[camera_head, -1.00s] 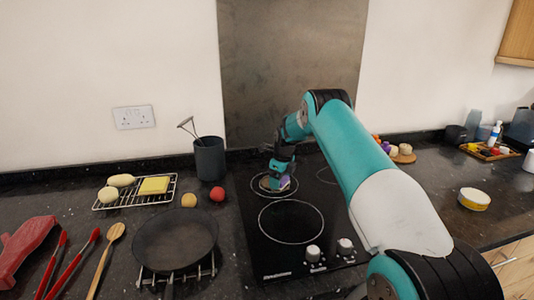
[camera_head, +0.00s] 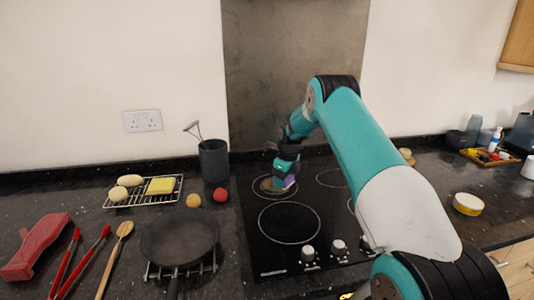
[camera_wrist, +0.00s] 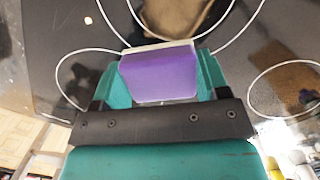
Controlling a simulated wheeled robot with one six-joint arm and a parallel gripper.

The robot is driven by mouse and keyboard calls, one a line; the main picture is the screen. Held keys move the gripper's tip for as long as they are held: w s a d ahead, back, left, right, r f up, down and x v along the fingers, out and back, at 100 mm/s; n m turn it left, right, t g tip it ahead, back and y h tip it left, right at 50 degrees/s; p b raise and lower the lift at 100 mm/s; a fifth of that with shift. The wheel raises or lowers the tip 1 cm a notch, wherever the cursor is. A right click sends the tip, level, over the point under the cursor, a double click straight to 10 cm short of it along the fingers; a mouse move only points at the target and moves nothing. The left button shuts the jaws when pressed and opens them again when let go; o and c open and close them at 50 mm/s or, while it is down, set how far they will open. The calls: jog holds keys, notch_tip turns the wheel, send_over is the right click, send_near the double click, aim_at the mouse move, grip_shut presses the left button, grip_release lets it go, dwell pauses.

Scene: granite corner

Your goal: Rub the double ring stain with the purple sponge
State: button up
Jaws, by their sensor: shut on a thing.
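My gripper (camera_head: 284,180) is shut on the purple sponge (camera_wrist: 158,76), which sits between both fingers in the wrist view. In the head view the sponge (camera_head: 290,182) shows as a small purple patch low at the rear left ring of the black hob. A brown stain (camera_wrist: 178,14) lies on the hob glass just beyond the sponge in the wrist view. A bit of this stain (camera_head: 263,186) shows left of my gripper in the head view. My gripper hides part of it, and I cannot make out a double ring shape or whether the sponge touches the glass.
The black hob (camera_head: 330,228) has knobs at its front. A dark utensil pot (camera_head: 214,161), a red ball (camera_head: 220,195) and a frying pan (camera_head: 180,238) stand to its left. A yellow-sided tub (camera_head: 468,204) stands at right. The hob's front ring area is clear.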

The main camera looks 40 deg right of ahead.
jog(key=shift+r+p, duration=0.9)
jog(key=shift+r, duration=0.85)
